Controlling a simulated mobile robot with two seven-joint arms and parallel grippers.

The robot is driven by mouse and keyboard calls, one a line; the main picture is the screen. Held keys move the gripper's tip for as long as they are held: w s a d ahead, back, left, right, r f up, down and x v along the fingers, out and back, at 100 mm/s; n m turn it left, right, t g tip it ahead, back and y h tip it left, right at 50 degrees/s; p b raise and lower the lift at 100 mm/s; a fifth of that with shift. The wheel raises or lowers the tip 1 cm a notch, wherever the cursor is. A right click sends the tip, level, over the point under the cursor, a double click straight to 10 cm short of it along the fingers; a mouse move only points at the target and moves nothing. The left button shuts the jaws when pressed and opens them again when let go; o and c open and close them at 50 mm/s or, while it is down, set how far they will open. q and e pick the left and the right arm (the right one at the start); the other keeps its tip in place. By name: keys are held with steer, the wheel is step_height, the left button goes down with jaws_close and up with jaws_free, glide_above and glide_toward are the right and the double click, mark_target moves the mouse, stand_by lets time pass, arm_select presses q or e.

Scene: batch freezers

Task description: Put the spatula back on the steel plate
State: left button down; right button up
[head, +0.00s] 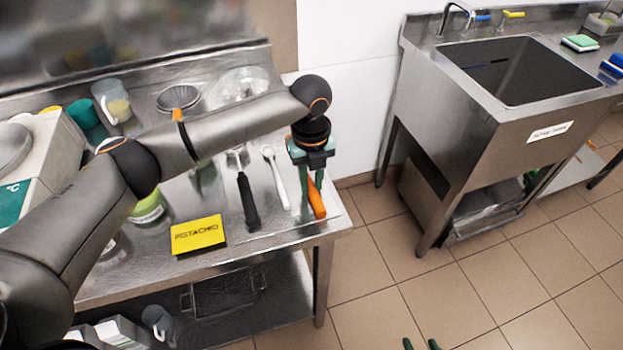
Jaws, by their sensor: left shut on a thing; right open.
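The spatula, seen as an orange handle (316,200), is at the right end of the steel table. My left gripper (312,172) points down over that end and is shut on it. The gripper hides the rest of it, and I cannot tell whether it touches the surface below. The thin steel plate (285,222) lies under and beside it, with a black-handled tool (248,202) and a white spoon (277,178) on it. My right gripper (421,345) shows only its green fingertips at the bottom edge, apart and empty, above the floor.
A yellow pistachio sign (198,235) stands at the table's front, near a green-lidded tub (148,208). A jug (112,101), a steel bowl (178,97) and a scale (25,165) are further back and left. A sink unit (500,130) stands right, across open floor.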

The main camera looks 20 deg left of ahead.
arm_select(q)
steer(key=c, duration=0.7)
jaws_free()
steer(key=shift+c, duration=0.2)
step_height(320, 180, up, 12)
